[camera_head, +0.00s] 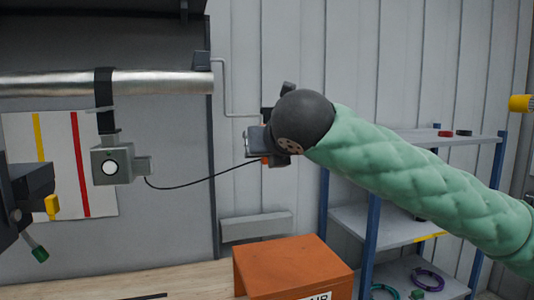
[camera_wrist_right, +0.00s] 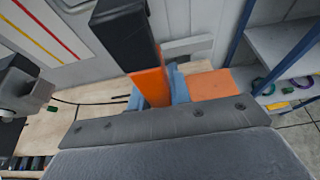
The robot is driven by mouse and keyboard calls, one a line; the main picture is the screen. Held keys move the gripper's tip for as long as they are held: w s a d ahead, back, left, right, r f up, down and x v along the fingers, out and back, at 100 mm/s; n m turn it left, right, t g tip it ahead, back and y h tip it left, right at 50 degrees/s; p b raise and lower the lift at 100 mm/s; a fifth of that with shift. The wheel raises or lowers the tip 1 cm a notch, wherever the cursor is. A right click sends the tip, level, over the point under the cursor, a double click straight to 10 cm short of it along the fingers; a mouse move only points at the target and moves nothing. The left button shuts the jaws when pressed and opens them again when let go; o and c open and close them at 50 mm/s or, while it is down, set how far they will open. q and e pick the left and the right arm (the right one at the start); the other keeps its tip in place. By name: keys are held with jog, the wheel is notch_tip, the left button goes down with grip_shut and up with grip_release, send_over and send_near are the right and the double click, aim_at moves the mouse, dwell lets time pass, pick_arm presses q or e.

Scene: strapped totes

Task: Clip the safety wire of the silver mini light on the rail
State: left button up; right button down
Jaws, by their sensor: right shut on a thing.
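The silver mini light (camera_head: 112,164), a boxy grey lamp with a round white lens, hangs by a black strap (camera_head: 104,100) under the silver rail (camera_head: 160,82). It also shows at the left of the right wrist view (camera_wrist_right: 30,92). Its thin black safety wire (camera_head: 205,180) sags rightwards from the light to my right gripper (camera_head: 264,150). That gripper is shut on the wire's end, to the right of the light and below rail height. The wire's end is mostly hidden in the jaws. I do not see my left gripper.
A dark device (camera_head: 28,190) with yellow and green parts is cut off by the left edge. A thin bent grey rod (camera_head: 226,85) stands between rail and right gripper. An orange box (camera_head: 290,265) is below; a blue-posted shelf (camera_head: 372,225) stands right.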

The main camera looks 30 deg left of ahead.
pick_arm(q)
jog(key=shift+s+a+r, duration=0.1)
jog(key=shift+a+r, duration=0.05)
jog(key=shift+r, duration=0.35)
pick_arm(e)
jog(key=w+a, duration=0.4)
jog(key=a, duration=0.1)
jog(key=shift+w+a+f, duration=0.2)
jog(key=shift+w+f, duration=0.1)
dwell(0.4)
jog(key=c, duration=1.2)
grip_release()
pick_arm(q)
jog(key=shift+d+r, duration=0.2)
jog(key=shift+d, duration=0.1)
jog(key=shift+d, duration=0.1)
pick_arm(e)
jog(key=shift+d+r, duration=0.1)
